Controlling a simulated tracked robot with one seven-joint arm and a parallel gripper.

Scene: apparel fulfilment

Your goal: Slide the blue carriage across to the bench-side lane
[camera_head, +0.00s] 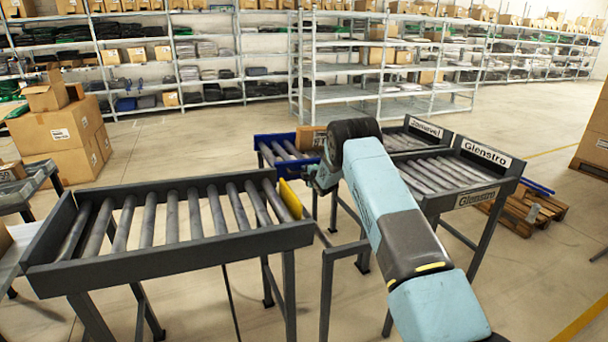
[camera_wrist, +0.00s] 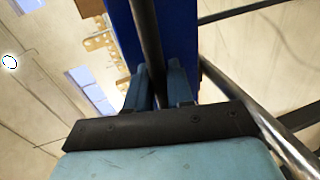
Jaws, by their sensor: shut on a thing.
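The blue carriage (camera_head: 265,147), a short blue-framed roller section, stands beyond the right end of the near-left roller conveyor (camera_head: 165,250). It lies roughly in line with the farther of two labelled lanes (camera_head: 395,141); the nearer lane (camera_head: 425,176) reads Glenstro. My gripper (camera_head: 322,180) is at the carriage's near right end, partly hidden by my wrist. In the wrist view my gripper's fingers (camera_wrist: 160,88) are shut around a dark upright bar (camera_wrist: 149,45) in front of the carriage's blue face (camera_wrist: 184,45). The fingertips' exact contact is hidden.
A cardboard box (camera_head: 310,138) shows at the carriage, partly behind my arm. A yellow plate (camera_head: 290,199) stands at the left conveyor's right end. A wooden pallet (camera_head: 525,215) lies right of the lanes. Stacked cartons (camera_head: 62,137) stand at left; shelving (camera_head: 350,85) lines the back.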

